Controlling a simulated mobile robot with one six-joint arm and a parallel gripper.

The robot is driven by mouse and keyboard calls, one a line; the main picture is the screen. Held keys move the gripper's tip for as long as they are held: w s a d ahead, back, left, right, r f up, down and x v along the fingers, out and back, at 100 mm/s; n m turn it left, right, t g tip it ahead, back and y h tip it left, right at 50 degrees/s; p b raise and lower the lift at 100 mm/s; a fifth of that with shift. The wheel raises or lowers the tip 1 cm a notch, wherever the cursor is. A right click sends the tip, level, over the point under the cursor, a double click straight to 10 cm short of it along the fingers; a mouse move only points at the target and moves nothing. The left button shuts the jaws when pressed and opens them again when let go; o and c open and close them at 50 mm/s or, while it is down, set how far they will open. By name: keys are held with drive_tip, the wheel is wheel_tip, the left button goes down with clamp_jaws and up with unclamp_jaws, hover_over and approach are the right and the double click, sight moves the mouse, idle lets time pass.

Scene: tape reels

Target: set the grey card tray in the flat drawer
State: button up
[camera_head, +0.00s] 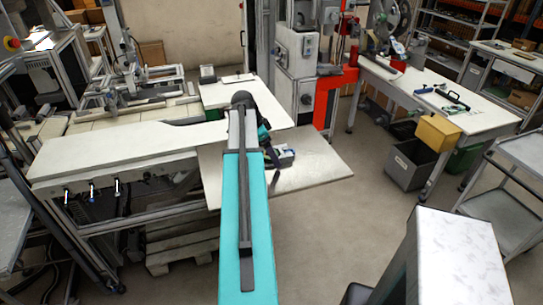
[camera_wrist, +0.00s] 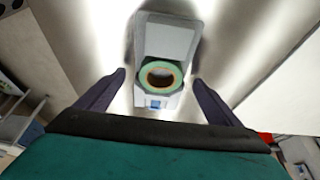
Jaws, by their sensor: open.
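A small grey tray-like object (camera_wrist: 168,42) lies ahead of my gripper (camera_wrist: 158,80) in the wrist view. I take it to be the grey card tray. A green ring-shaped reel (camera_wrist: 161,78) sits at its near end, with a blue and white patch below. My fingers are spread on either side, apart from it, with nothing held. In the head view a small grey object (camera_head: 286,154) shows beside the end of my teal arm, which partly hides the spot. I cannot make out a flat drawer for certain.
A pale board (camera_head: 315,165) carries the small object and has bare room to its right. A long white worktop (camera_head: 120,158) lies to the left. A grey cabinet (camera_head: 455,255) stands at front right. A bench (camera_head: 470,112) with tools and a yellow box (camera_head: 437,132) is at right.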

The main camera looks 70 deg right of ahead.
drive_tip(key=shift+s+f, duration=0.15)
drive_tip(key=shift+f, duration=0.15)
idle(0.4)
drive_tip(key=c, duration=1.3)
drive_tip(key=shift+d+r, duration=0.1)
drive_tip(key=shift+r, duration=0.1)
drive_tip(key=shift+r+b, duration=0.95)
drive_tip(key=shift+r, duration=0.6)
drive_tip(key=s+a+b, duration=0.1)
drive_tip(key=s+a, duration=0.2)
drive_tip(key=s+a+b, duration=0.1)
drive_tip(key=s+a, duration=0.1)
drive_tip(key=a, duration=0.2)
drive_tip(key=s+a+r+b, duration=0.1)
drive_tip(key=s+a+b, duration=0.1)
drive_tip(key=s+a, duration=0.1)
drive_tip(key=shift+s+a+r, duration=0.1)
drive_tip(key=shift+s+a, duration=0.25)
drive_tip(key=shift+a, duration=0.2)
drive_tip(key=shift+s+a+r, duration=0.2)
drive_tip(key=shift+s+a, duration=0.45)
drive_tip(key=shift+a, duration=0.1)
